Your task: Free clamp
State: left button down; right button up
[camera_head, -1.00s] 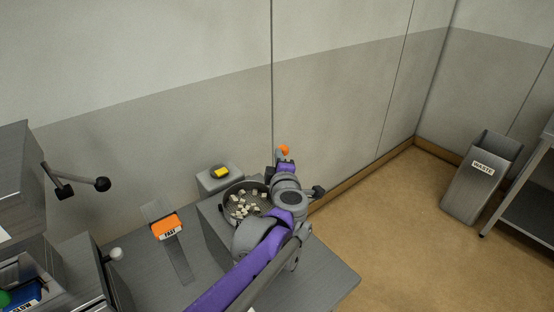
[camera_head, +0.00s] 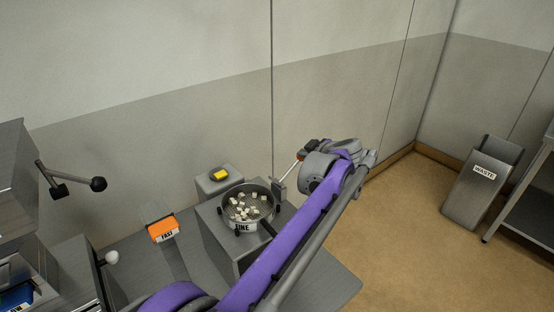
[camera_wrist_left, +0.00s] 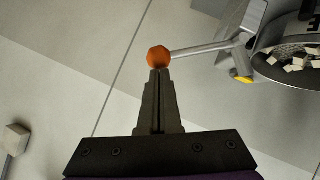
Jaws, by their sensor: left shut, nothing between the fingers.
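The clamp (camera_head: 279,187) is a grey bracket at the right rim of a round sieve pan (camera_head: 224,213) labelled FINE, which holds several pale cubes. Its thin lever (camera_head: 287,170) leans up and right towards my left gripper (camera_head: 303,156). In the left wrist view, the lever (camera_wrist_left: 205,48) ends in an orange ball knob (camera_wrist_left: 158,55). The shut fingertips of my left gripper (camera_wrist_left: 159,72) are right at the knob, with nothing between them; I cannot tell whether they touch it. The pan (camera_wrist_left: 285,67) shows at the upper right there. My right gripper is not in view.
A grey block with a yellow-topped piece (camera_head: 220,175) stands behind the pan. An orange FAST block (camera_head: 163,229) sits left on the bench. A black-knobbed handle (camera_head: 98,184) juts out at far left. A WASTE bin (camera_head: 480,185) stands at right; the floor between is clear.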

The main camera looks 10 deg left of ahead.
pick_arm(q)
jog(key=shift+m+g+y, duration=0.5)
jog(key=shift+m+g, duration=0.2)
jog(key=shift+m, duration=0.1)
jog(key=shift+w+d+f, duration=0.45)
jog(key=shift+w+f, duration=0.1)
jog(key=shift+f, duration=0.25)
jog(key=shift+w+d+f, duration=0.4)
jog(key=shift+w+f, duration=0.15)
jog(key=shift+f, duration=0.2)
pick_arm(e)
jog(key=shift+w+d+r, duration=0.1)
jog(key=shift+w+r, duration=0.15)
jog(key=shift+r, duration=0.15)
pick_arm(q)
jog(key=shift+f, duration=0.1)
jog(key=w+a+r+p+v, duration=0.1)
jog(key=r+v, duration=0.1)
jog(key=v, duration=1.1)
jog(key=shift+r+p, duration=0.35)
jog(key=shift+p, duration=0.05)
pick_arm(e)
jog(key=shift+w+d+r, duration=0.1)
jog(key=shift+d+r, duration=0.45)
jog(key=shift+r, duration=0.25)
pick_arm(q)
jog(key=shift+w+a, duration=0.1)
jog(key=shift+w, duration=0.05)
